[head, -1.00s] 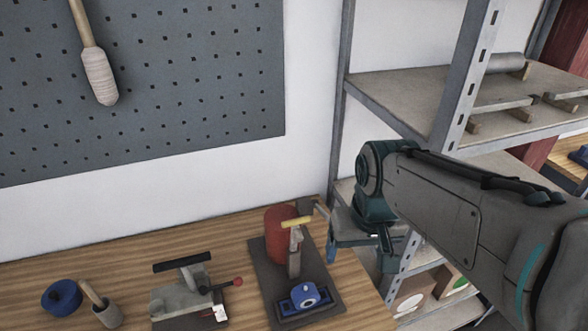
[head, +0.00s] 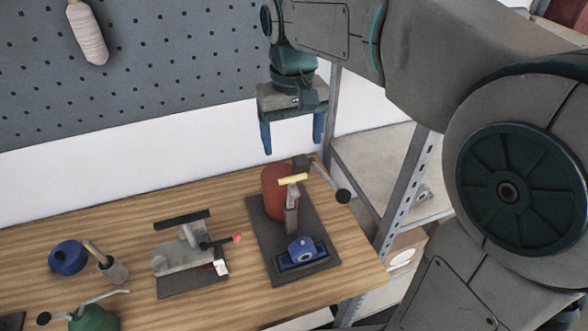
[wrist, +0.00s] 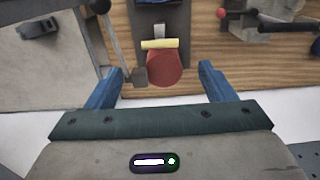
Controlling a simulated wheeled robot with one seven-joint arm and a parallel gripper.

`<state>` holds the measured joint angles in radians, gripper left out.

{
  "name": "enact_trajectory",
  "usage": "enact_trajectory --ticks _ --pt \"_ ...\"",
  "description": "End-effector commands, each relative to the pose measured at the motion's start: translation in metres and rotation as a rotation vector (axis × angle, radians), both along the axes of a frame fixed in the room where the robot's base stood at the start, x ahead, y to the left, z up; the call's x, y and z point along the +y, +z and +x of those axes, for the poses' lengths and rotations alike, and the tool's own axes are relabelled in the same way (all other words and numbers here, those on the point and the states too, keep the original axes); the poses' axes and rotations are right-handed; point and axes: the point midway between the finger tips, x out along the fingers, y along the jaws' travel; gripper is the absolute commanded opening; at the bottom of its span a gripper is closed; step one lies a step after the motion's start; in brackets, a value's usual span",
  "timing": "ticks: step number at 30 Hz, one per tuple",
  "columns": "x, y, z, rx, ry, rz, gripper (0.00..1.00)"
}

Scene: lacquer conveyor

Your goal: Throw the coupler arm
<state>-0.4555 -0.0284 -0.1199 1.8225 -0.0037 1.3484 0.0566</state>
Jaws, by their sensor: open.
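A dark base plate (head: 266,240) on the wooden bench carries a red cylinder (head: 272,186), an upright post with a yellow bar (head: 293,179), and a blue part (head: 302,251). A thin lever with a black ball knob (head: 343,196) slants from a dark block (head: 301,162) beside the cylinder. No label shows which piece is the coupler arm. My gripper (head: 292,146) is open and empty, above and behind this unit, fingers pointing down. In the wrist view the red cylinder (wrist: 165,70) shows between the fingers; the ball knob (wrist: 100,6) lies beyond them, upper left.
Left of the unit stands a grey fixture (head: 180,255) with a black bar and red knob. A blue roll (head: 68,257), a small pot (head: 114,270) and a green can (head: 93,318) are farther left. A metal shelf (head: 390,160) stands right; a pegboard (head: 150,80) is behind.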

Motion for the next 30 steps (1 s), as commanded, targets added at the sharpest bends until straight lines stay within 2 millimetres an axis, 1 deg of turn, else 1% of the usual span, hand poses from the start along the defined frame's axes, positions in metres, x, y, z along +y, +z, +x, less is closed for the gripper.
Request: enact_trajectory --ticks 1,6,12,15,18,26,27,29,30 --pt "0.0 -0.012 -0.001 0.006 0.001 -0.002 0.76" --pt "0.0 -0.048 -0.001 0.005 0.001 -0.001 0.76" --pt "0.0 -0.08 -0.001 0.003 0.001 -0.001 0.76" --pt "0.0 -0.089 -0.001 0.002 0.0 -0.001 0.76" --pt "0.0 -0.094 0.0 0.0 0.0 0.001 0.76" --pt "0.0 -0.095 0.0 -0.001 0.0 0.001 0.76" --pt "0.0 -0.095 0.0 -0.001 0.0 0.001 0.71" --pt "0.0 -0.095 0.0 -0.001 0.0 0.001 0.54" --pt "0.0 -0.095 0.0 -0.001 0.0 0.001 0.43"
